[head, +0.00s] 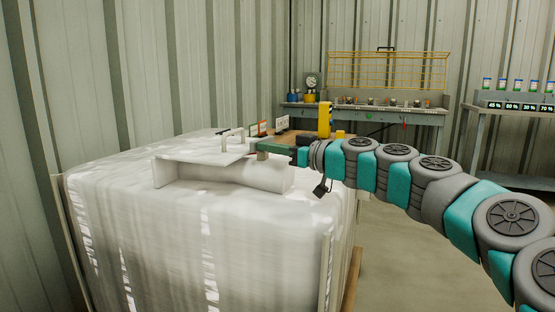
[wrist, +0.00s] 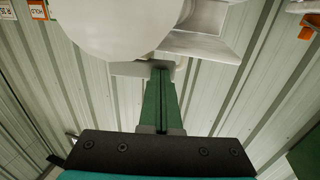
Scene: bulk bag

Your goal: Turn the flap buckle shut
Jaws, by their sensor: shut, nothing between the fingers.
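The bulk bag (head: 200,235) is a large white, glossy block. On its top lies a pale flat flap (head: 190,160) with a thick white roll (head: 265,176) beside it. A small pale upright loop (head: 232,137), perhaps the buckle, stands at the flap's far edge. My gripper (head: 254,144) reaches in from the right, its green fingers shut and empty, close to the loop. In the wrist view the shut fingers (wrist: 160,72) end at a pale bar (wrist: 128,68); I cannot tell whether they touch it. A white rounded shape (wrist: 115,25) hides part of that area.
A workbench (head: 400,112) with a yellow rack (head: 388,70) stands at the back. A grey shelf (head: 510,110) with several small jars is at the right. Small signs (head: 282,124) stand behind the bag. The floor right of the bag is clear.

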